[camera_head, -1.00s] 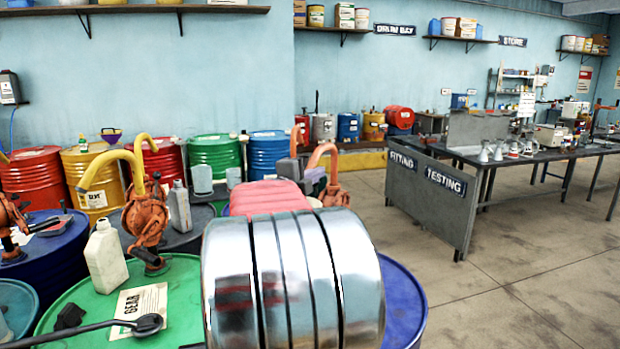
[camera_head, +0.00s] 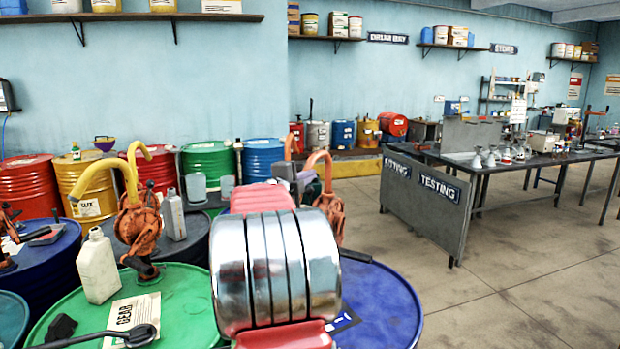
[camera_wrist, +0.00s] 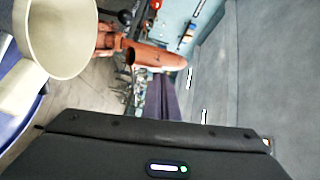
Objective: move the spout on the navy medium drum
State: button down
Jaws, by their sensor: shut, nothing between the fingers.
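The navy drum (camera_head: 385,300) stands front right, its top partly hidden behind my arm. An orange pump (camera_head: 330,210) with a curved salmon spout (camera_head: 320,157) rises just behind my arm over this drum. My gripper (camera_head: 287,174) is a dark shape beside the spout, mostly hidden by my arm; it is shut and empty. In the wrist view a wide cream open end (camera_wrist: 62,35) is close to the camera at upper left, with an orange pump part (camera_wrist: 150,55) beyond it. I cannot tell whether my gripper touches the spout.
A green drum (camera_head: 185,305) at front left bears a white jug (camera_head: 97,268) and a black tool (camera_head: 100,338).

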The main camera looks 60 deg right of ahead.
jog(key=shift+w+d+f, duration=0.1)
jog(key=shift+w, duration=0.9)
jog(key=s+a, duration=0.2)
jog(key=a, duration=0.9)
jog(key=shift+a+r, duration=0.2)
jog(key=shift+r, duration=0.2)
jog(key=shift+s, duration=0.1)
